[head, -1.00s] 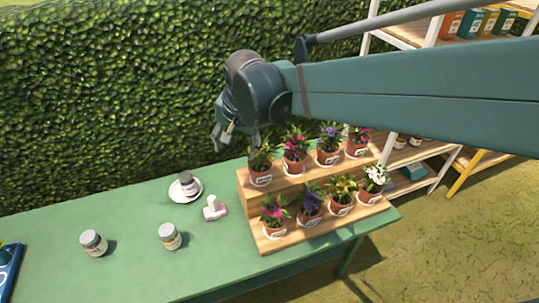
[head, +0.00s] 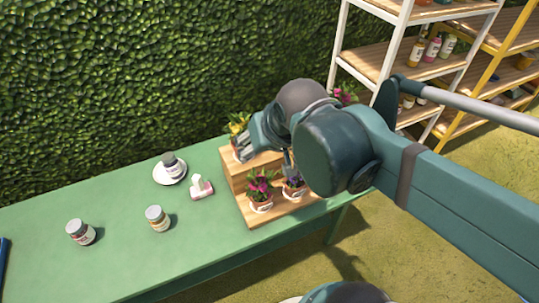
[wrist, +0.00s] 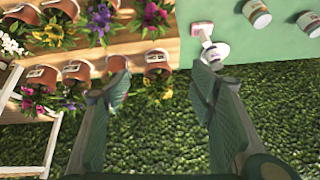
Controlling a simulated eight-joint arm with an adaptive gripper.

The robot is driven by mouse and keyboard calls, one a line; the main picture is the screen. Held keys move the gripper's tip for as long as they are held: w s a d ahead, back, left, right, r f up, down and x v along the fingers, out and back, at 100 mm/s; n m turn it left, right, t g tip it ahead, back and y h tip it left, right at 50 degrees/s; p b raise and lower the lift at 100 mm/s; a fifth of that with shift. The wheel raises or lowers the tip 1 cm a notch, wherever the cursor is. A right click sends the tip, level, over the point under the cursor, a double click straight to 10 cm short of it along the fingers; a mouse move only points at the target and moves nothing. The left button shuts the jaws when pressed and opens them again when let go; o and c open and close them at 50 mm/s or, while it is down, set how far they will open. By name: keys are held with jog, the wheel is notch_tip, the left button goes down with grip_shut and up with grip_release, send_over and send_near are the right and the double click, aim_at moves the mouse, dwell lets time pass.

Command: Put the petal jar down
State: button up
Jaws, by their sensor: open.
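Three small grey-lidded jars are on the green table. The other two, a middle jar (head: 157,219) and a left jar (head: 80,233), stand directly on the tabletop. Their labels are too small to read, so I cannot tell which is the petal jar. My gripper (head: 255,143) is up by the flower stand, right of the saucer and apart from all jars.
A wooden stepped stand (head: 237,183) with potted flowers is right of the jars, partly hidden by my arm. A small white-and-pink item (head: 201,188) lies between saucer and stand. A hedge (head: 120,80) runs behind the table (head: 110,267). The front tabletop has free room.

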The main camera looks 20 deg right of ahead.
aim_at(165, 163)
jog(key=shift+s+d+f+n+t, duration=0.1)
jog(key=shift+s+d+f+n, duration=0.15)
jog(key=shift+s, duration=0.2)
jog(key=shift+s+d+f+n+t, duration=0.1)
jog(key=shift+s+n, duration=0.1)
jog(key=shift+s, duration=0.3)
jog(key=shift+s+d+f+n+t, duration=0.1)
jog(key=shift+s+d+f+n, duration=0.15)
jog(key=shift+s, duration=0.2)
jog(key=shift+o, duration=0.3)
jog(key=shift+a, duration=0.1)
dwell(0.6)
